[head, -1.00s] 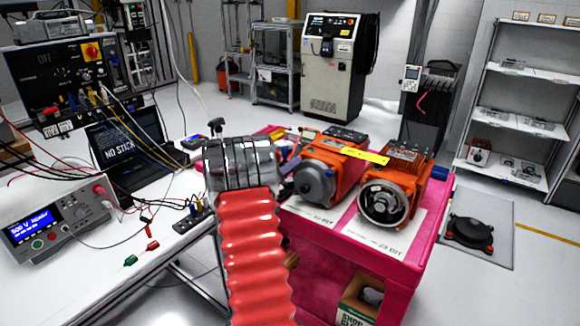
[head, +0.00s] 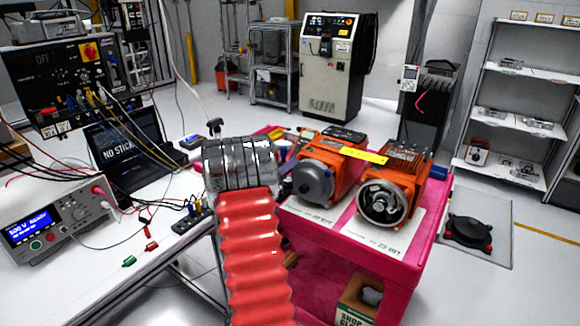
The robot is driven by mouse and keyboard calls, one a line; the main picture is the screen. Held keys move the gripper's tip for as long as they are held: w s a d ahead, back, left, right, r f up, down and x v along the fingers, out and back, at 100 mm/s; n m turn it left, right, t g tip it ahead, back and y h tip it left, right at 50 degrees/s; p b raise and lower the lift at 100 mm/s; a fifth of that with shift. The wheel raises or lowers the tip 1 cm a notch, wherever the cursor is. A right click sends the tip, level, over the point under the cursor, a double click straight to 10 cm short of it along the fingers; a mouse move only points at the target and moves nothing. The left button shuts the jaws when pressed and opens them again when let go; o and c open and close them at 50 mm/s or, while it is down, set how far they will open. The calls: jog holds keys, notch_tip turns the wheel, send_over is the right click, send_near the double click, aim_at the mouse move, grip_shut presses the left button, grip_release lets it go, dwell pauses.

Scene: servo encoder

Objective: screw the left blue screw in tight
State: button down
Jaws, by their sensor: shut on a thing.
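My arm, with a red ribbed sleeve and a shiny ringed metal wrist (head: 240,163), reaches forward left of two orange servo motors. My gripper's fingers are hidden beyond the wrist, so their hold cannot be seen. The left motor (head: 330,160) has a grey round end facing me. A small dark blue part (head: 289,166) shows between my wrist and this motor; it may be the left blue screw, but it is partly covered and its seating cannot be told.
Both motors stand on white sheets on a pink-covered bench (head: 425,240). A yellow strip (head: 363,155) lies across between them. At left, a white table (head: 110,235) holds a tester (head: 55,222), a laptop (head: 120,150) and loose cables.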

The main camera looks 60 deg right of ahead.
jog(key=shift+w+a+f+m, duration=0.1)
jog(key=shift+a+m, duration=0.05)
jog(key=shift+m, duration=0.15)
jog(key=n, duration=2.3)
jog(key=shift+f+n, duration=0.15)
jog(key=shift+n, duration=0.15)
dwell(2.0)
dwell(0.5)
